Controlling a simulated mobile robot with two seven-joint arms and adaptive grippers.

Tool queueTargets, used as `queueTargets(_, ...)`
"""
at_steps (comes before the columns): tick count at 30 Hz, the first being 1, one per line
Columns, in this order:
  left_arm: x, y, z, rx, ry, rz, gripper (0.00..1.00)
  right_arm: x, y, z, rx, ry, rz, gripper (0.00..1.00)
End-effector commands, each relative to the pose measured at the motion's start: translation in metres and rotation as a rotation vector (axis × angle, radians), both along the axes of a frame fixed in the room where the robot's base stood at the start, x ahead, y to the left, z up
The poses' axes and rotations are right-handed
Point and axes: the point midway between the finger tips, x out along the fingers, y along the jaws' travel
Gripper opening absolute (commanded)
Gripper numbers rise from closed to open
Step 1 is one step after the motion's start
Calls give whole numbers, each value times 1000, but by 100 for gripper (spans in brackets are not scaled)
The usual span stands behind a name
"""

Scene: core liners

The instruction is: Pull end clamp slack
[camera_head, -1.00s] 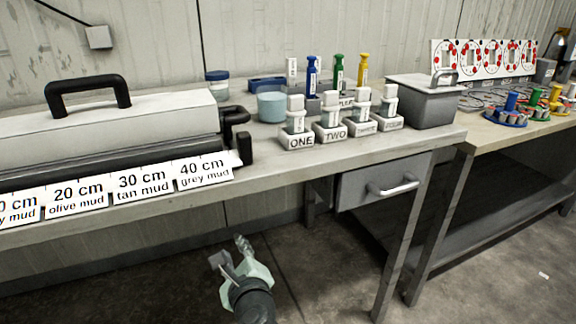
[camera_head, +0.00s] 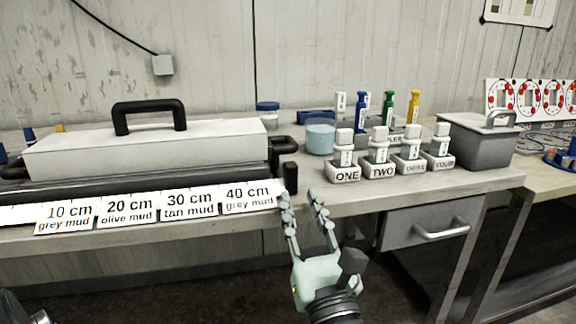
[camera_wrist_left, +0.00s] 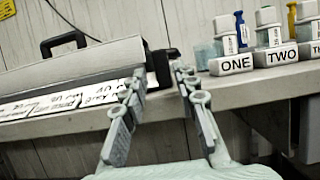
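A long grey case with a lid (camera_head: 150,148) and a black top handle (camera_head: 148,115) lies on the left bench. At its right end are a black bracket (camera_head: 283,146) and, in front of it, an upright black block (camera_head: 290,178); either may be the end clamp. My left gripper (camera_head: 300,196) is open and empty at the bench's front edge, fingers pointing up towards the block. In the left wrist view the block (camera_wrist_left: 161,68) shows between the fingertips (camera_wrist_left: 158,76), apparently beyond them. Contact cannot be told. My right gripper is not in view.
White labels (camera_head: 160,207) line the bench front. Several numbered blocks with vials (camera_head: 380,170), a blue-lidded jar (camera_head: 267,116) and a light-blue tub (camera_head: 320,138) stand to the right. A grey lidded box (camera_head: 480,142) sits farther right. A drawer handle (camera_head: 441,231) juts out below.

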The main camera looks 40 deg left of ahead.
Motion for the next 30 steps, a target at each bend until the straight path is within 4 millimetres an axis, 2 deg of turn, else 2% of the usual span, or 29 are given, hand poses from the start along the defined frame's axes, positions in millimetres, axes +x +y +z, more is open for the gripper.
queueTargets(7, 5, 5, 4, 4, 0, 0, 29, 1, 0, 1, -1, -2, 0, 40)
queueTargets(15, 30, 35, 21, 4, -1, 2, 29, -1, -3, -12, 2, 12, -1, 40)
queueTargets(21, 44, 51, 28, 2, 1, 0, 29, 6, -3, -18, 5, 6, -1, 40)
queueTargets(30, 47, 55, 29, 1, 3, -1, 29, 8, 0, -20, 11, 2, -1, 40)
